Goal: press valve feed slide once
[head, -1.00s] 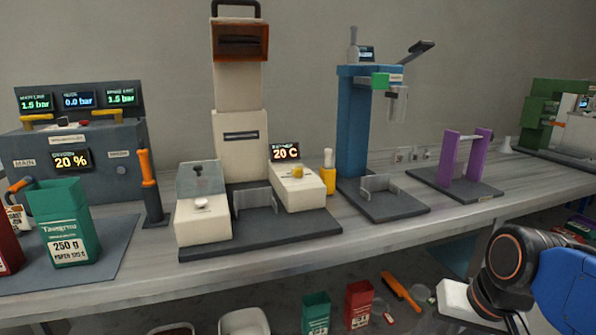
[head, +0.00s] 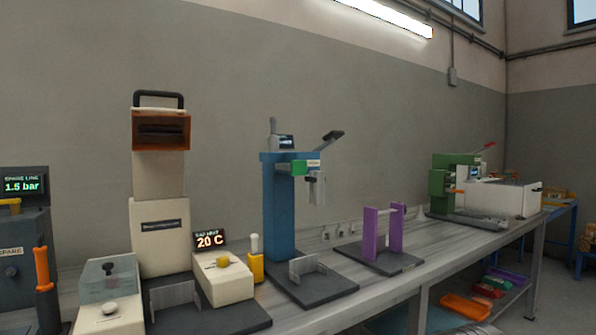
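No part is readably marked as the valve feed slide, so I cannot tell for certain which part it is. A blue bench machine (head: 277,205) stands upright on a dark base, with a lever (head: 333,135) at its upper right. A green block (head: 299,168) with a small unreadable label sits under its head. A cream machine (head: 160,235) to its left has a brown top, a 20 C display (head: 208,240) and a side box with a yellow knob (head: 223,261). My gripper is out of view, so its distance from these is hidden.
A purple stand (head: 384,235) is on the bench (head: 440,250) right of the blue machine. A green and white machine (head: 480,190) stands at the far end. A grey panel (head: 25,250) with an orange handle (head: 42,270) is at left.

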